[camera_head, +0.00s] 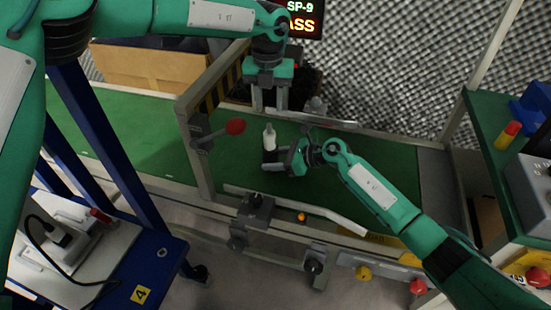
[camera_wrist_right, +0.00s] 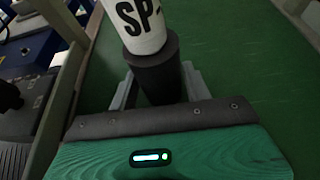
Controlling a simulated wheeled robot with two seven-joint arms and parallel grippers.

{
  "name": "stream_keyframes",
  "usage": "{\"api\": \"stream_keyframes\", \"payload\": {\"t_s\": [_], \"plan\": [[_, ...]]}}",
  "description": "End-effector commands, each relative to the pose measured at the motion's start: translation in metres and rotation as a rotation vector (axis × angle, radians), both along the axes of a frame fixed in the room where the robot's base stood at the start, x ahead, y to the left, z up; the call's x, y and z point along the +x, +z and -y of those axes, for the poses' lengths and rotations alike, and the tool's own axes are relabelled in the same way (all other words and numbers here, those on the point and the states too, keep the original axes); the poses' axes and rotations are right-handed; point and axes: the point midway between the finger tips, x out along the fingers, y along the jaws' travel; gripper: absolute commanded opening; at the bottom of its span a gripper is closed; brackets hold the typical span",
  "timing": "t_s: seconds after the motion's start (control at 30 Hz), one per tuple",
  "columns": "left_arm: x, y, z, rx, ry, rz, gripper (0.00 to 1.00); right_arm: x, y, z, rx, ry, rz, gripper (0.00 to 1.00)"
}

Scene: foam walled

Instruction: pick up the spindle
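The spindle (camera_head: 269,138) stands on the green belt, with a white body, a narrower top and a dark lower part. In the right wrist view its white part (camera_wrist_right: 140,22) shows the letters "SP-" above a dark grey cylinder (camera_wrist_right: 160,72). My right gripper (camera_head: 281,157) is low at the belt beside the spindle. Its fingers (camera_wrist_right: 160,90) lie on either side of the dark cylinder; whether they press on it I cannot tell. My left gripper (camera_head: 269,102) points down, fingers apart and empty, above the belt behind the spindle.
A grey gate post with a red paddle (camera_head: 235,126) stands left of the spindle. A metal guide rail (camera_head: 310,212) runs along the belt's (camera_head: 390,165) near side. A cardboard box (camera_head: 150,65) is behind; a lit sign (camera_head: 303,15) is at the top. The belt's right part is clear.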

Motion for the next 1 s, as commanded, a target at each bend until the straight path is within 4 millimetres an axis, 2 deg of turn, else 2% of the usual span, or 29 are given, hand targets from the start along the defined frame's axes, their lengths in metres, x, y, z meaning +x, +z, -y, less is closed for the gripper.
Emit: {"api": "stream_keyframes", "payload": {"t_s": [0.03,0.13,0.43,0.53,0.63,0.77,1.0], "plan": [[0.000,0.000,0.000,0.000,0.000,0.000,0.36,0.000,0.000,0.000,0.000,0.000,0.000,0.39],[0.000,0.000,0.000,0.000,0.000,0.000,0.36,0.000,0.000,0.000,0.000,0.000,0.000,0.20],[0.000,0.000,0.000,0.000,0.000,0.000,0.36,0.000,0.000,0.000,0.000,0.000,0.000,0.19],[0.000,0.000,0.000,0.001,-0.006,0.000,0.54,0.000,0.000,0.000,0.000,0.000,0.000,0.19],[-0.001,-0.001,0.001,0.009,-0.054,0.003,0.56,0.000,0.000,0.000,0.000,0.000,0.000,0.19],[-0.004,-0.004,0.003,0.033,-0.212,0.007,0.56,0.000,0.000,0.000,0.000,0.000,-0.001,0.19],[-0.010,-0.012,0.007,0.110,-0.675,0.013,0.56,0.000,0.000,0.001,-0.001,0.000,-0.001,0.19]]}}
